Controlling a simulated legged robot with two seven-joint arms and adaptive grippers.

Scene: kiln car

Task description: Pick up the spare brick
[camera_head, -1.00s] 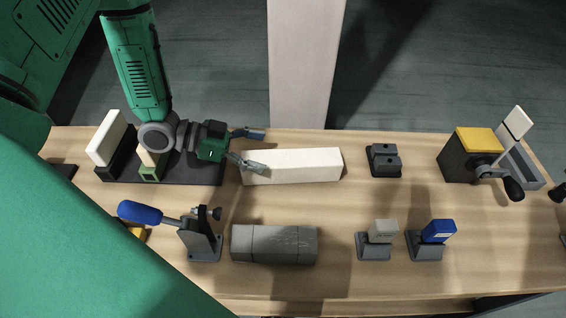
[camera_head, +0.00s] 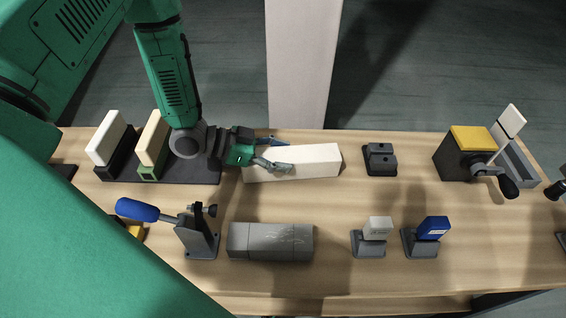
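A long off-white block (camera_head: 318,160), which looks like the spare brick, lies flat on the wooden bench (camera_head: 330,205) near its far edge. My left gripper (camera_head: 280,153) is at the block's left end. Its two fingers are apart, one toward the block's far side and one over its near part. I cannot tell whether they touch it. The gripper covers part of the block's left end. My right gripper is not in view.
A white brick (camera_head: 106,139) in a black holder and a cream brick (camera_head: 152,138) in a green holder stand at left. A blue-handled clamp (camera_head: 196,232), a grey block (camera_head: 270,242) and two small stands (camera_head: 370,244) (camera_head: 421,243) are nearer. A yellow-topped crank box (camera_head: 466,155) is right.

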